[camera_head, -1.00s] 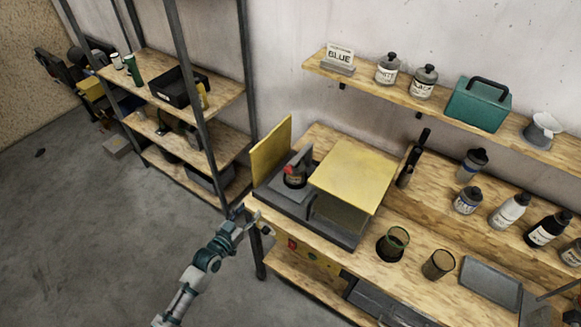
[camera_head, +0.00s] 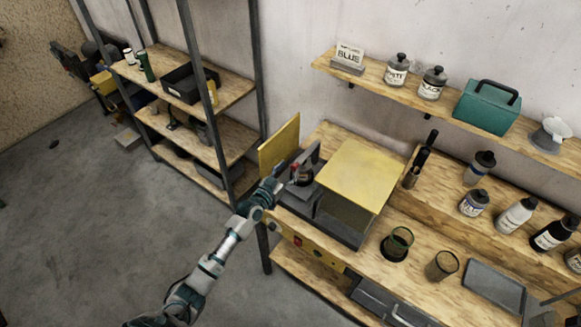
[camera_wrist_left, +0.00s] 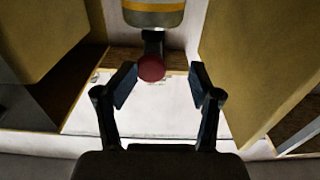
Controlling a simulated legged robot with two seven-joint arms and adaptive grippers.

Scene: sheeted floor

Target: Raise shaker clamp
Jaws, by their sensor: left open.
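The shaker is a yellow box (camera_head: 360,178) on the wooden bench, with its yellow door (camera_head: 279,146) standing open at the left. Its dark clamp (camera_head: 311,157) stands in the opening, partly hidden by my gripper. My left gripper (camera_head: 284,178) is in front of this opening, open and empty. In the left wrist view, the clamp's round red knob (camera_wrist_left: 151,68) shows just ahead of and between the open fingertips of the gripper (camera_wrist_left: 164,84). A grey container with a yellow band (camera_wrist_left: 153,13) is above the knob. Contact with the knob cannot be told. My right gripper is out of view.
The open door and box walls flank my gripper closely. A metal rack (camera_head: 195,100) is at the left.

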